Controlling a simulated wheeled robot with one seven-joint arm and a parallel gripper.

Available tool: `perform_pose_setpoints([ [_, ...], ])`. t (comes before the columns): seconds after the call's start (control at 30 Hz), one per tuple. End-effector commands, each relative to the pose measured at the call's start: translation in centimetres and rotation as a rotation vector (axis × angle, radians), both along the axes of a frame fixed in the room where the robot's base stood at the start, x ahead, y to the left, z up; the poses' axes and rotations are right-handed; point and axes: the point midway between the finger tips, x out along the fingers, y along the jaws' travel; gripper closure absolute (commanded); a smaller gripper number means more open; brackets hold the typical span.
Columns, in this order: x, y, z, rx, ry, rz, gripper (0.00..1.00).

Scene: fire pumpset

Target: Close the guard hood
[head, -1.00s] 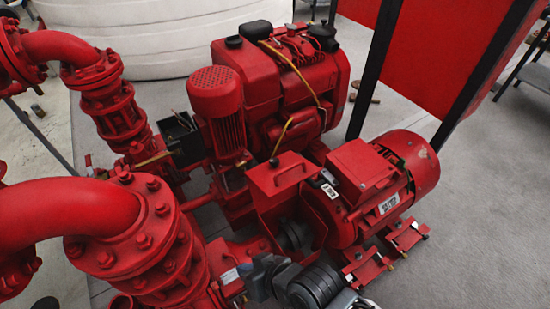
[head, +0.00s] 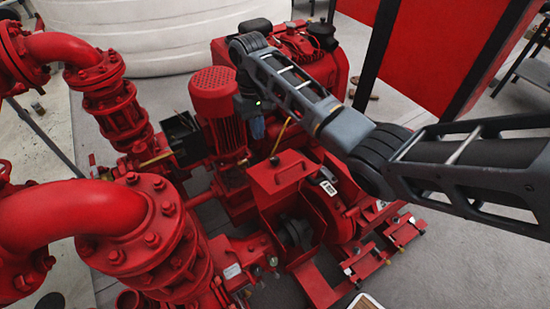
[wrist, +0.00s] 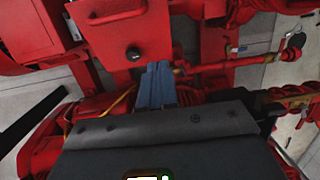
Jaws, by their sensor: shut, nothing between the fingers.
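The red guard hood (head: 280,172) is tilted up, with a small bar handle on its top face. The dark shaft coupling (head: 297,232) shows uncovered below it. In the wrist view a red panel that looks like the hood (wrist: 120,45) fills the top middle, with a handle and a dark round knob.
A red pump motor (head: 217,105) stands upright left of my gripper. The red engine (head: 235,55) is behind, partly hidden by my arm. Large red pipes (head: 90,215) fill the left. Open floor (head: 480,255) lies at the right.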

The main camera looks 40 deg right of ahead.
Motion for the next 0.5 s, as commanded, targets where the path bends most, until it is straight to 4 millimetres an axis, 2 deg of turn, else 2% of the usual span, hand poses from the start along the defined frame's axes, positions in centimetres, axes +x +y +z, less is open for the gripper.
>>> perform_pose_setpoints([
  [0.03,0.1,-1.1,1.0,-0.015,0.022,-0.007,1.00],
  [0.1,0.1,-2.0,1.8,-0.025,0.045,-0.013,1.00],
  [0.2,0.0,-2.6,2.0,-0.032,0.062,-0.018,1.00],
  [0.37,-0.4,-2.4,0.3,-0.030,0.066,-0.017,1.00],
  [0.5,-0.8,-2.3,-2.0,-0.029,0.064,-0.017,1.00],
])
